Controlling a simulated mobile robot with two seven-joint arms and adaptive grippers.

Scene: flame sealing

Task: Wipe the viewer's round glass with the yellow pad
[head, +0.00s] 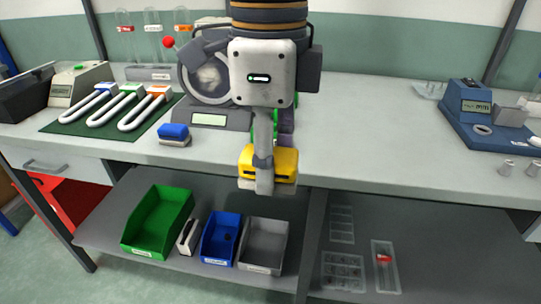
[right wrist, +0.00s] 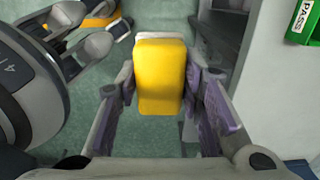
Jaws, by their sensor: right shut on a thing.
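The yellow pad (head: 285,160), a block with a pale underside, is held in my right gripper (head: 264,172) just off the bench's front edge. In the right wrist view the yellow pad (right wrist: 160,75) sits between the two fingers of my right gripper (right wrist: 160,95), which are shut on it. The viewer (head: 207,116) stands on the bench behind and left of the gripper. Its round glass (head: 207,80) looks greyish with a pale smear, and my right arm hides its right side. Grey finger-like parts (right wrist: 88,48) at upper left in the right wrist view seem to be my left gripper.
A blue pad (head: 173,131) lies on the bench before the viewer. Looped tubes (head: 115,107) lie on a green mat (head: 70,128) at left. A blue device (head: 485,115) stands at right. Green (head: 155,220) and blue (head: 221,238) bins sit on the lower shelf.

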